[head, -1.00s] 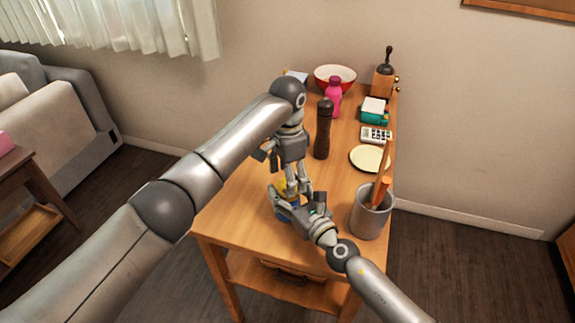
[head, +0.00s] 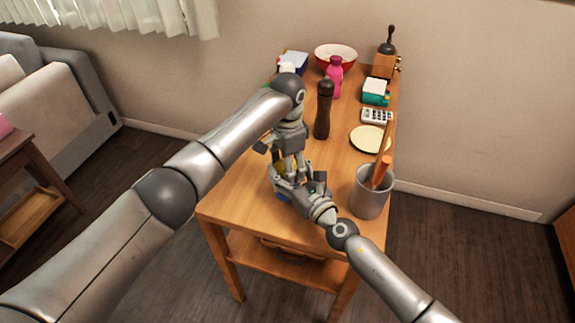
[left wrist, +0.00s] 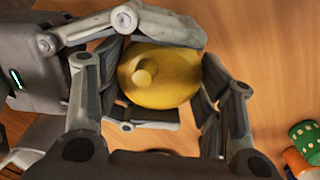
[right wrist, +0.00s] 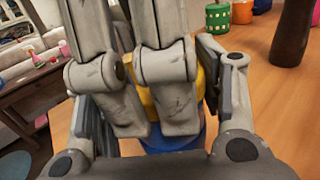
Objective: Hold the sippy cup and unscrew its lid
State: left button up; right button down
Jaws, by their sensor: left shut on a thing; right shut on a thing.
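The sippy cup stands on the wooden table near its front end, mostly hidden by both grippers in the head view. Its blue body (right wrist: 178,138) shows in the right wrist view. Its yellow lid (left wrist: 160,76) with a round knob-like spout shows from above in the left wrist view. My left gripper (head: 287,168) reaches down from above and is shut on the lid, its fingers on either side. My right gripper (head: 289,186) comes in low from the right and is shut on the cup, its fingers around it. The exact finger contacts are partly hidden.
A grey utensil pot (head: 369,199) stands close to the right of my right gripper. A dark pepper mill (head: 323,112), a cream plate (head: 370,139), a calculator (head: 377,116) and a pink bottle (head: 334,78) stand farther back. The left front tabletop is clear.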

pick_arm(q)
jog(key=o, duration=1.1)
notch_tip(320, 180, up, 4)
jog(key=shift+f, duration=0.1)
jog(key=shift+r, duration=0.7)
jog(key=shift+c, duration=1.2)
notch_tip(320, 180, up, 2)
jog(key=shift+r, duration=0.25)
jog(key=shift+f, duration=3.9)
